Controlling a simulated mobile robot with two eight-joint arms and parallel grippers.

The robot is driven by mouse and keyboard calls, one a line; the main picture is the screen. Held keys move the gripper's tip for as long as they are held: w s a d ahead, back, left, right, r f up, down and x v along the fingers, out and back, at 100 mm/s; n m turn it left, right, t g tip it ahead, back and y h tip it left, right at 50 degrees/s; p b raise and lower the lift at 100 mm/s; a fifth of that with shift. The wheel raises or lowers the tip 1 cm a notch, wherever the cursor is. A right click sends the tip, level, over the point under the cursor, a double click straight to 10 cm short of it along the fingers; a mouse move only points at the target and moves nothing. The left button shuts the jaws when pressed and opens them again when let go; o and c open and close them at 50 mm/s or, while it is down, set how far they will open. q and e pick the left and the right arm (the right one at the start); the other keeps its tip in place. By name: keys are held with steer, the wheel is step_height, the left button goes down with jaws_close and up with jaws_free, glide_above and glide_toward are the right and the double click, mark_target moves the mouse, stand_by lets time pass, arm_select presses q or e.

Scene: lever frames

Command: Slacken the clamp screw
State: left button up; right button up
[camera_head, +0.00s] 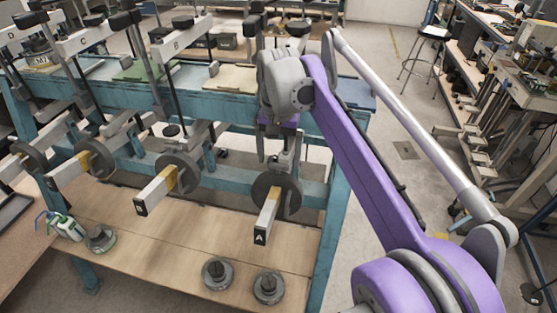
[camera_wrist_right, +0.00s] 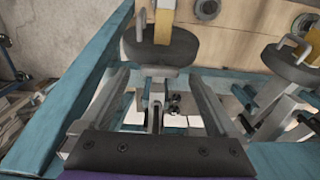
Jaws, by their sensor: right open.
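My right gripper (camera_head: 283,152) reaches down over the lever marked A at the front edge of the blue frame. In the right wrist view its two grey fingers stand wide apart (camera_wrist_right: 158,105), open and with nothing clasped. Between them shows a pale upright fitting with a small dark knob (camera_wrist_right: 173,102), perhaps the clamp screw; it is too small to be sure. Lever A (camera_head: 267,218) carries a dark round weight (camera_head: 289,190), which also shows beyond the fingers in the wrist view (camera_wrist_right: 165,52). In the head view the gripper hides the fitting. My left gripper is not seen.
The blue frame (camera_head: 210,103) bears several similar levers, including lever B (camera_head: 153,190) to the left. Loose round weights (camera_head: 268,287) lie on the wooden shelf (camera_head: 190,255) below. A blue post (camera_head: 333,220) stands close to the right of lever A.

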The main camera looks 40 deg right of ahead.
steer(key=shift+f, duration=0.65)
steer(key=c, duration=1.4)
